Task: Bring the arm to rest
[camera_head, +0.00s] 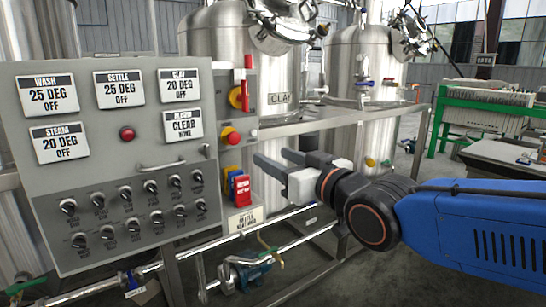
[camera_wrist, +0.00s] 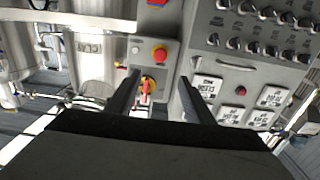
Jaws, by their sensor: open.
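My gripper (camera_head: 272,161) is open and empty in the head view. Its two grey fingers point left toward the narrow switch panel (camera_head: 233,155) beside the large control panel. My blue arm reaches in from the right edge. In the wrist view my gripper (camera_wrist: 163,84) shows as two dark fingers spread apart. Between and beyond them are a red-and-yellow rotary switch (camera_wrist: 147,86) and a red button on yellow (camera_wrist: 159,53). I see nothing between the fingers. I cannot tell the exact gap between the fingertips and the panel.
The grey control panel (camera_head: 108,157) with several labels and knobs stands at left. Steel tanks (camera_head: 365,85) stand behind a rail frame. Pipes and a teal pump (camera_head: 253,272) lie low under the panel. A green-framed filter press (camera_head: 487,108) stands at the back right.

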